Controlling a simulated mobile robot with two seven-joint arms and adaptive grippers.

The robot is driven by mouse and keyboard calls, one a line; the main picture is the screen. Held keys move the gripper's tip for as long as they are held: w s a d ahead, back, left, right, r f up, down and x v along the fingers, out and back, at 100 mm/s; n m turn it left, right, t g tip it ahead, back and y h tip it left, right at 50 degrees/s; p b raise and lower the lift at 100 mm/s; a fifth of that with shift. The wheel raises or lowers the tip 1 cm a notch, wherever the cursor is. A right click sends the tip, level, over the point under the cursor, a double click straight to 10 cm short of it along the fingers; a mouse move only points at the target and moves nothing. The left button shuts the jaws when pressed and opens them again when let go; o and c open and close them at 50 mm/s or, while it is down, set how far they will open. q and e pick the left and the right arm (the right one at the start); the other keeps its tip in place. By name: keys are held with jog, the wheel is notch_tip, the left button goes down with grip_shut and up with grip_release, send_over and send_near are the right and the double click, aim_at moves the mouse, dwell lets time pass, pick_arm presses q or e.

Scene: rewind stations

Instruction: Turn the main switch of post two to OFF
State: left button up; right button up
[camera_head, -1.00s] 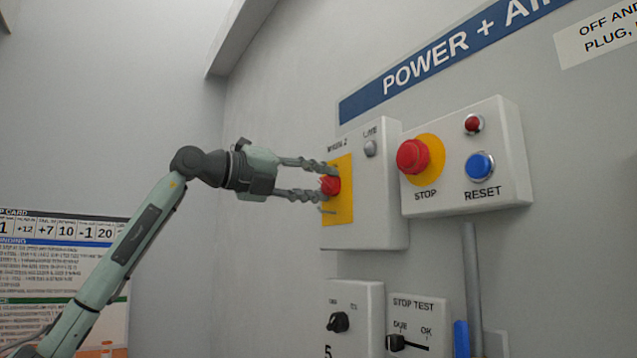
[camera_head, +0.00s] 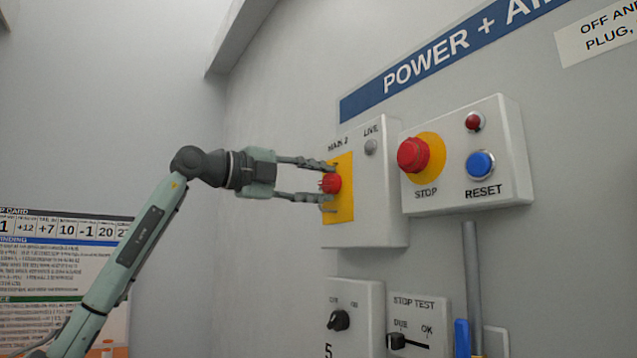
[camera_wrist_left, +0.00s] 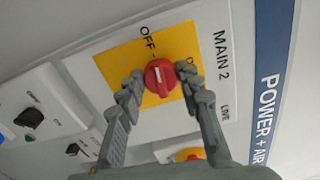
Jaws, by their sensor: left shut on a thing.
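The main switch is a red knob (camera_head: 331,183) on a yellow plate (camera_head: 345,208), on a white box labelled MAIN 2 (camera_head: 380,222). My left gripper (camera_head: 328,184) reaches it from the left and is shut on the knob, one finger on each side. In the left wrist view the knob (camera_wrist_left: 160,77) sits between the fingertips (camera_wrist_left: 160,88). Its white mark appears to point toward the OFF label (camera_wrist_left: 148,42). The ON label (camera_wrist_left: 190,72) is partly hidden by a finger. The LIVE lamp (camera_head: 371,147) looks grey and unlit. My right gripper is not in view.
To the right, close by, is a box with a red STOP button (camera_head: 413,155), a blue RESET button (camera_head: 480,166) and a small red lamp (camera_head: 474,122). Below are boxes with a black knob (camera_head: 338,320) and a STOP TEST lever (camera_head: 396,342). Left of the box is bare wall.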

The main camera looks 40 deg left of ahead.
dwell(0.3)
pick_arm(q)
jog(key=o, duration=1.2)
jog(key=shift+c, duration=0.2)
